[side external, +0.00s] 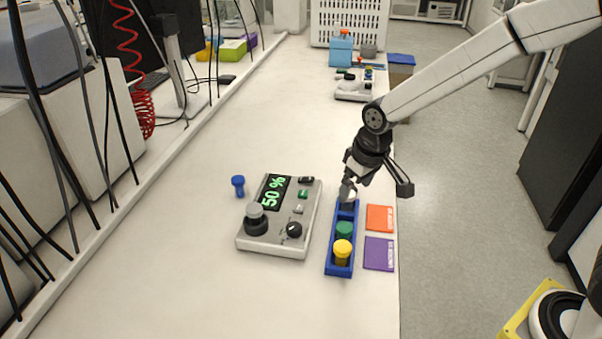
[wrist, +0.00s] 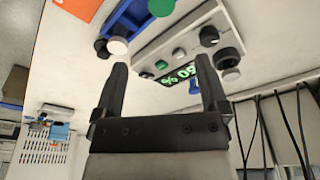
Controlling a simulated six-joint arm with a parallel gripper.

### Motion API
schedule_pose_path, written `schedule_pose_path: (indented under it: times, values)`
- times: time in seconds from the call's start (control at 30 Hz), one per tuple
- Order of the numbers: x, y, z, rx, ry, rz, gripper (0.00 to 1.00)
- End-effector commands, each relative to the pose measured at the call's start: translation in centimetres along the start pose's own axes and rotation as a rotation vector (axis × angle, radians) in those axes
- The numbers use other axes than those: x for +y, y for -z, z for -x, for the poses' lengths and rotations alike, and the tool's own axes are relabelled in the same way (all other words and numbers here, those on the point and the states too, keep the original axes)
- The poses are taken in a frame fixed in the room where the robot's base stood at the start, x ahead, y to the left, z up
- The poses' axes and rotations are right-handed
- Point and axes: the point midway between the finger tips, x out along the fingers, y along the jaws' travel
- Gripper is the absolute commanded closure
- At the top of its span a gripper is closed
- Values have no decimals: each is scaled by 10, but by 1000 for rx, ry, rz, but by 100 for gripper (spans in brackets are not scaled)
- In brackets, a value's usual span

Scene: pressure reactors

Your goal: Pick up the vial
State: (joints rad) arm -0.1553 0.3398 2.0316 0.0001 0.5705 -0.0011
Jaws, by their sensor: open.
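A small blue vial (side external: 238,186) stands by itself on the bench, left of the grey control box. In the wrist view a blue piece (wrist: 194,87), apparently this vial, shows beside the right finger. A blue rack (side external: 338,270) holds a yellow-capped vial (side external: 343,249) and a green-capped vial (side external: 344,230). The green cap (wrist: 160,6) also shows at the top of the wrist view. My gripper (side external: 348,190) is over the far end of the rack, partly hiding that end. In the wrist view my gripper (wrist: 162,65) is open, with nothing held between the fingers.
The control box (side external: 280,216), with knobs and a "50 %" display, stands left of the rack. Orange (side external: 380,218) and purple (side external: 379,253) mats lie right of the rack by the bench edge. Cables run along the left. Bench is clear around the blue vial.

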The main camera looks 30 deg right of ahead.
Motion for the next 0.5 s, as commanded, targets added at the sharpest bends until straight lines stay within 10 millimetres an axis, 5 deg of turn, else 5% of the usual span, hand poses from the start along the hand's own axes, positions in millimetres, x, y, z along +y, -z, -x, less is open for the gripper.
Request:
schedule_pose_path:
  times: [0.5]
  values:
    - [-84,108,-33,-33,28,153,6]
